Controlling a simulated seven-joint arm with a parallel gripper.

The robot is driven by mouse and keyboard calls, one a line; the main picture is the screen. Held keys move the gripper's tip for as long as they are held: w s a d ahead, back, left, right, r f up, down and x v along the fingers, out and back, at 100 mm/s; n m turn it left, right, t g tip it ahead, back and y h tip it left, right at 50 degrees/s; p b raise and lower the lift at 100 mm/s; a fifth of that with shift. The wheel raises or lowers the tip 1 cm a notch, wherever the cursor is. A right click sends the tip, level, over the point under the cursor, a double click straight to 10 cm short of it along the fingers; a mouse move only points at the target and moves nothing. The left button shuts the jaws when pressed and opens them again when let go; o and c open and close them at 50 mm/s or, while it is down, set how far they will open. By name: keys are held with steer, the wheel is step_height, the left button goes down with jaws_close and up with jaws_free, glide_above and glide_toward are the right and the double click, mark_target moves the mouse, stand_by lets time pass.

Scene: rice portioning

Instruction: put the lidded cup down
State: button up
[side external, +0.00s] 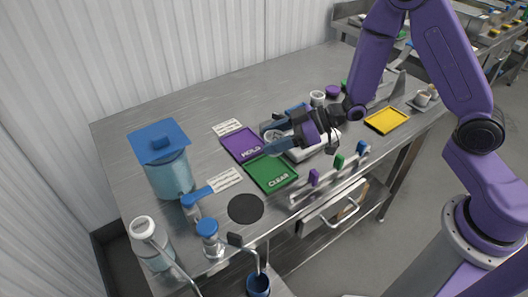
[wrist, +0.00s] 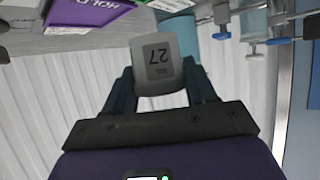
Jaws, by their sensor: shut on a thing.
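My gripper (side external: 276,142) reaches left over the table from the purple arm. In the wrist view its two dark blue fingers are shut on the sides of the lidded cup (wrist: 158,64), a small grey cup with a dark label reading 27 upside down. In the side view the cup (side external: 271,134) is a small pale shape between the fingertips, partly hidden by them. It is near the purple HOLD mat (side external: 233,140) and the green CLEAR mat (side external: 262,183). I cannot tell its exact height above them. The HOLD mat also shows in the wrist view (wrist: 92,14).
A blue-lidded container (side external: 170,175) stands at the left, with blue-topped bottles nearby. A white device (side external: 326,142) lies under my gripper. A rack with coloured clips (side external: 338,160) lines the front edge. A yellow mat (side external: 387,121) lies right. The back left of the table is clear.

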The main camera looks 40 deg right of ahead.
steer(key=w+f, duration=0.1)
steer(key=w+a+f, duration=0.1)
steer(key=f, duration=0.1)
steer(key=shift+w+f, duration=0.15)
steer(key=shift+w, duration=0.15)
steer(key=shift+w+f, duration=0.1)
steer(key=shift+f, duration=1.55)
steer(key=shift+f, duration=0.15)
steer(key=o, duration=1)
steer(key=shift+o, duration=0.2)
